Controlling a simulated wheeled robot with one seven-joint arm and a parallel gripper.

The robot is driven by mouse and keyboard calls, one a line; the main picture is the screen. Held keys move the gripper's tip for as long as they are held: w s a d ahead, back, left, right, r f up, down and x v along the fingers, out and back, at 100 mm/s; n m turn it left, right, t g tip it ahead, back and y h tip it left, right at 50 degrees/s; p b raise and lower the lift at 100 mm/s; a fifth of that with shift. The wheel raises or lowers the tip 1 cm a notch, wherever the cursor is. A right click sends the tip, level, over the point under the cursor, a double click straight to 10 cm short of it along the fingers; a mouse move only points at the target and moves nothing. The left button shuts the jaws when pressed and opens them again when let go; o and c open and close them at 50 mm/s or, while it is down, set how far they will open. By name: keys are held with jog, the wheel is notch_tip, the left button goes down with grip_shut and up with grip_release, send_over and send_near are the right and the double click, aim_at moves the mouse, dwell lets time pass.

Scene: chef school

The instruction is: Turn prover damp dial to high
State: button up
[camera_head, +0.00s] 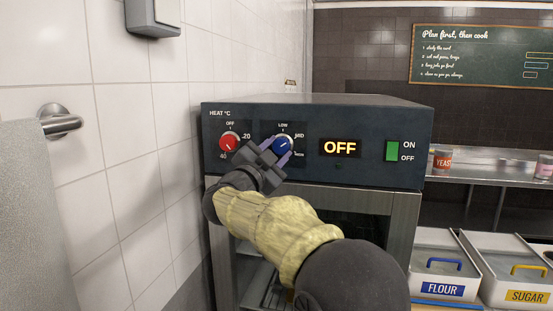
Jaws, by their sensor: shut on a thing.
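The prover's dark control panel (366,170) faces me. The blue dial (284,144), with LOW, MED and HIGH marks around it, is partly hidden by my gripper. My gripper (278,150) is shut on this dial, with its fingers on either side of it. The dial's white pointer line tilts to the upper right, between LOW and MED as far as I can tell. The red heat dial (229,142) is to the left. The display (340,148) reads OFF in lit letters. The green switch (392,151) sits to the right, beside ON and OFF labels.
A tiled wall and a towel (52,220) on a rail are close on the left. The prover's glass door (345,228) lies below the panel. Flour (440,262) and sugar bins (510,268) and a yeast tin (442,161) stand on the right.

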jog(key=m+g, duration=0.1)
jog(key=m, duration=0.2)
jog(key=m+g, duration=0.1)
jog(key=m, duration=0.3)
jog(key=shift+a+r+m+g+h, duration=0.2)
jog(key=shift+m+g+h, duration=0.1)
jog(key=shift+g+h, duration=0.1)
jog(key=m+g, duration=0.1)
jog(key=m, duration=0.2)
jog(key=shift+r+y, duration=0.1)
jog(key=shift+y, duration=0.2)
jog(key=shift+r+m+g+y, duration=0.1)
jog(key=shift+m+g+y, duration=0.4)
jog(key=shift+m, duration=1.1)
jog(key=o, duration=1)
jog(key=shift+d, duration=0.1)
